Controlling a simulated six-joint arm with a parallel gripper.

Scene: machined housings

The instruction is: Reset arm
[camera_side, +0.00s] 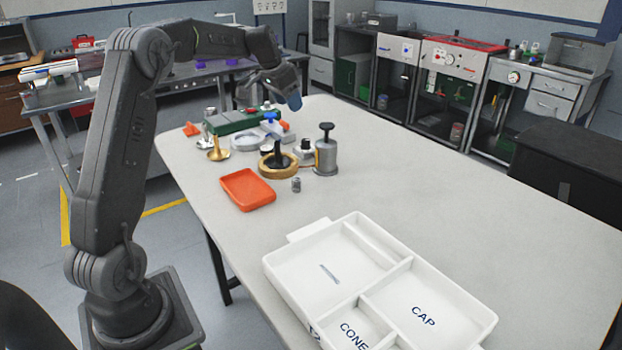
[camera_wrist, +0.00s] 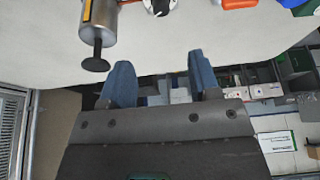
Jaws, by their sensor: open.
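My arm reaches over the far end of the pale table (camera_side: 400,180) in the side view. My gripper (camera_side: 289,98) hangs there above and behind a cluster of parts. In the wrist view my gripper (camera_wrist: 162,80) shows two blue fingers spread apart with nothing between them. A grey metal cylinder with a black knob (camera_side: 326,152) stands upright at the right of the cluster; it also shows at the upper left of the wrist view (camera_wrist: 98,22). A brass-coloured ring with a black post (camera_side: 278,163) stands beside it.
An orange tray (camera_side: 248,189) and a small grey cylinder (camera_side: 296,185) lie in front of the cluster. A green block (camera_side: 232,122) lies behind. A white divided tray (camera_side: 283,282) marked CAP and CONE sits at the near end. The table's right side is clear.

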